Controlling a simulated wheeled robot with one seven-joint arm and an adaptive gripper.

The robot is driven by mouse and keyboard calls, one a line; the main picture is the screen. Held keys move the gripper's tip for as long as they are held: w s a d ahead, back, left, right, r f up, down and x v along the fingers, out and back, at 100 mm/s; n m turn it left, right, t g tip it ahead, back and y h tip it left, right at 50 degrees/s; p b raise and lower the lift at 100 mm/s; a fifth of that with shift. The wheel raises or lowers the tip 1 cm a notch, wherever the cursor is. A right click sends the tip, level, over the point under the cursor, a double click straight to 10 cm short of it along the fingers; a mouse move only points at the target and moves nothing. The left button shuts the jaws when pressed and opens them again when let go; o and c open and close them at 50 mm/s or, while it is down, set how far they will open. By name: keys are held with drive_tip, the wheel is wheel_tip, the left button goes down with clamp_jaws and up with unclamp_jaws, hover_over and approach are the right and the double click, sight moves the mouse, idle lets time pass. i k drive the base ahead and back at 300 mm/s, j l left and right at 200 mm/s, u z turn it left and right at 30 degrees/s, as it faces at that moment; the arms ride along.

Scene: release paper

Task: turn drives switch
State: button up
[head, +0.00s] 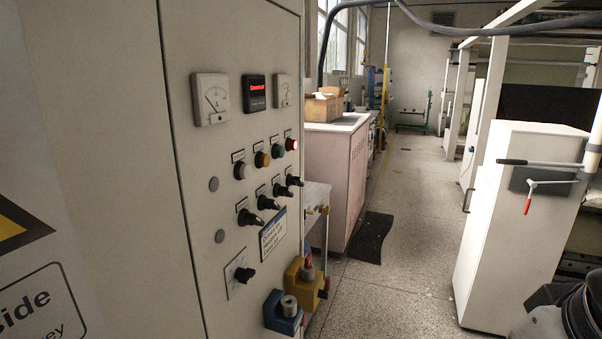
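A grey control cabinet (225,60) stands at the left, its panel seen at a slant. A row of several black rotary switches (268,202) sits on the panel below the coloured buttons. The labels are too small to read, so I cannot tell which one is the drives switch. My gripper is not in view. A dark and grey rounded part at the bottom right corner may be part of my arm.
Yellow (296,277) and blue (280,312) fittings stick out at the panel's lower right. A pinkish cabinet (335,175) stands beyond, with a dark mat (371,237) beside it. A white cabinet (520,210) stands at the right. The speckled floor (405,235) between is mostly clear.

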sight(268, 203)
drive_tip(key=u, duration=0.5)
drive_tip(key=l+u, duration=0.45)
drive_tip(key=l, duration=0.3)
drive_tip(key=k+l+u, duration=0.1)
drive_tip(key=l+u, duration=0.35)
drive_tip(key=l, duration=0.3)
drive_tip(key=k+l, duration=0.1)
drive_tip(key=l, duration=0.45)
drive_tip(key=i+j+u, duration=0.35)
drive_tip(key=j, duration=0.15)
drive_tip(key=k+j, duration=0.05)
